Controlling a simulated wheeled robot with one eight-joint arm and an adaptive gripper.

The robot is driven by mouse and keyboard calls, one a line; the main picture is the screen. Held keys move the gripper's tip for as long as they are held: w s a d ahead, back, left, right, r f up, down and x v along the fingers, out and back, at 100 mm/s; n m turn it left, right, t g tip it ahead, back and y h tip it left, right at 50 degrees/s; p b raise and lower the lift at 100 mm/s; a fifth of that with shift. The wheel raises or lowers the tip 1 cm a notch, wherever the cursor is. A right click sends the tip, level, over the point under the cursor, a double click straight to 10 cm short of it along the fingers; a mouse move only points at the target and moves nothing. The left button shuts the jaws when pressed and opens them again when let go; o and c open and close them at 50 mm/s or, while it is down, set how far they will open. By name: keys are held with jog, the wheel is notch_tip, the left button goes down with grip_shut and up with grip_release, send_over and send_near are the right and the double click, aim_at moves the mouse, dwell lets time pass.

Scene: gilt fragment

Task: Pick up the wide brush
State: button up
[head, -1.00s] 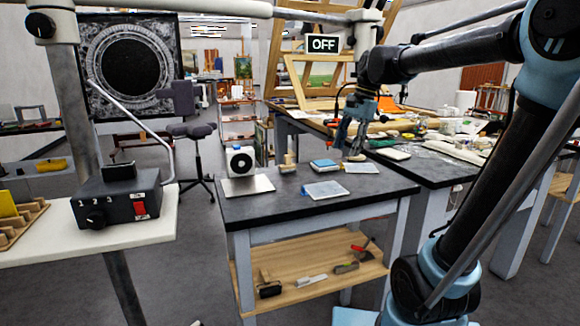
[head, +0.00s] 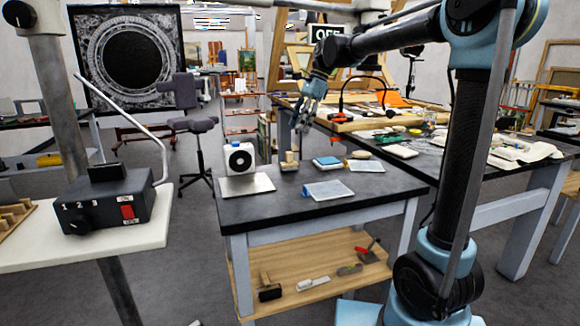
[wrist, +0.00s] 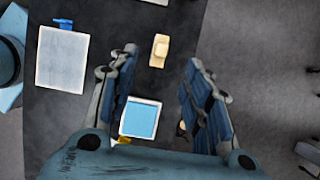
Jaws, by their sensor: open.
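My gripper (head: 303,115) is open and empty, high above the back of the dark bench (head: 290,215). On the bench stands a small tan wooden piece with an upright stub (head: 289,162). It also shows in the wrist view (wrist: 159,50), beyond the spread fingers and well below them. On the lower shelf (head: 330,262), a dark block with an upright wooden handle (head: 268,290) looks brush-like. I cannot tell for certain which of these is the wide brush. Nothing touches my fingers (wrist: 161,62).
On the bench are a blue-topped box (head: 327,162), a pale sheet with a blue clip (head: 328,190), a tan oval thing (head: 361,154) and a white box with a round black front (head: 238,158). A cluttered table (head: 460,175) adjoins behind right.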

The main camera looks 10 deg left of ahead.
aim_at(289, 154)
jog(key=x, duration=0.7)
jog(key=shift+f, duration=0.1)
jog(key=shift+w+x, duration=0.2)
jog(key=shift+x, duration=1.1)
jog(key=shift+w+x, duration=0.2)
jog(key=shift+x, duration=1.1)
jog(key=shift+d+f, duration=0.15)
grip_shut()
